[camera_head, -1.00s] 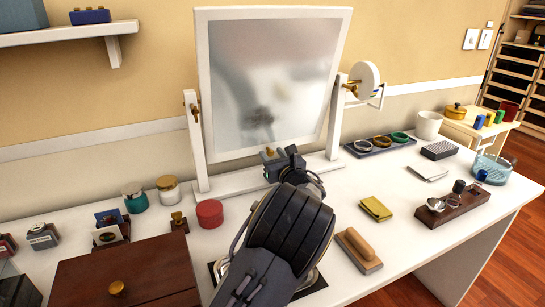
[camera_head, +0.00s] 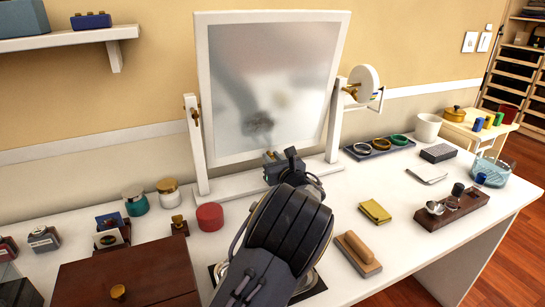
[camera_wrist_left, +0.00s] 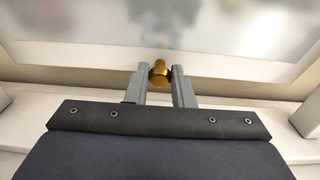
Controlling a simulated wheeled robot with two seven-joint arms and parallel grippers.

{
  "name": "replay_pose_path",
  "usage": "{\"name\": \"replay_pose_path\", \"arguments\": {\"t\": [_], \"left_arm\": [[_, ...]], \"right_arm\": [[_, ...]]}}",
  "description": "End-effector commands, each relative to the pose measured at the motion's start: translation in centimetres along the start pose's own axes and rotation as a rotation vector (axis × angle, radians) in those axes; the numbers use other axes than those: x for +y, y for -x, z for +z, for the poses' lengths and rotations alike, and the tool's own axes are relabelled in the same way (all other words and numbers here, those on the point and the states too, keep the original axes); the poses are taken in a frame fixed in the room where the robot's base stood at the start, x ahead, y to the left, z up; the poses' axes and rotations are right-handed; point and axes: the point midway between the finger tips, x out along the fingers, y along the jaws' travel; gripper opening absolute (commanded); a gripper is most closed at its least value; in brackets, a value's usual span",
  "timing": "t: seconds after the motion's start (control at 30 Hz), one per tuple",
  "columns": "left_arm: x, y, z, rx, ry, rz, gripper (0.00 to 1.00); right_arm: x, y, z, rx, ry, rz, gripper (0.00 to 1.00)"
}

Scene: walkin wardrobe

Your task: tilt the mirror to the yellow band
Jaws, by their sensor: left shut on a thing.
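The mirror (camera_head: 265,75) is a white-framed rectangle hung between two posts on a white stand (camera_head: 230,185), with its face slightly tilted. A brass knob (camera_wrist_left: 158,72) sits at its lower edge. My left gripper (camera_head: 271,155) is shut on this knob; in the left wrist view its two grey fingers (camera_wrist_left: 160,80) stand on either side of it. A white disc (camera_head: 365,84) with a brass pivot stands at the right post, with small coloured marks, yellow and blue, at its lower right edge. The pointer's exact reading is too small to tell. My right gripper is not in view.
A red round box (camera_head: 210,217), jars (camera_head: 168,193) and a brown wooden box (camera_head: 125,275) stand left of my arm. A wooden-handled brush (camera_head: 358,252), a yellow cloth (camera_head: 375,212) and a dark tray of rings (camera_head: 380,146) lie right.

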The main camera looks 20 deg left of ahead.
Motion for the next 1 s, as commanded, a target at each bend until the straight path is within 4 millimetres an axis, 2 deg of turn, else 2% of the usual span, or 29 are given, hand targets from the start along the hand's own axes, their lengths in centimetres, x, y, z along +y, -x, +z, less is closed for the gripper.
{"name": "replay_pose_path", "arguments": {"t": [0.03,0.2,0.43,0.6,0.93,0.97,1.0], "left_arm": [[0.0,0.5,0.8,0.025,0.001,-0.001,0.00],[0.0,2.5,1.3,0.130,0.001,-0.002,0.00],[-0.1,5.3,1.5,0.249,0.000,-0.003,0.00],[0.0,7.3,1.5,0.257,0.000,-0.001,0.00],[0.0,7.5,1.6,0.251,0.001,-0.001,0.00],[0.0,7.5,1.6,0.251,0.001,-0.001,0.25],[0.0,7.5,1.6,0.251,0.001,-0.001,0.31]], "right_arm": [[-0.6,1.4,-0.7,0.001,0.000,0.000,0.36],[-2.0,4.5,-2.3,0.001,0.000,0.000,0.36],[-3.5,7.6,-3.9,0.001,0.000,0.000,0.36],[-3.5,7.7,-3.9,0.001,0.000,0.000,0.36],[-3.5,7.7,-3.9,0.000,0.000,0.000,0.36],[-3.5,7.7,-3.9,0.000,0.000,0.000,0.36],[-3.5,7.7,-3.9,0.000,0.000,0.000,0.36]]}}
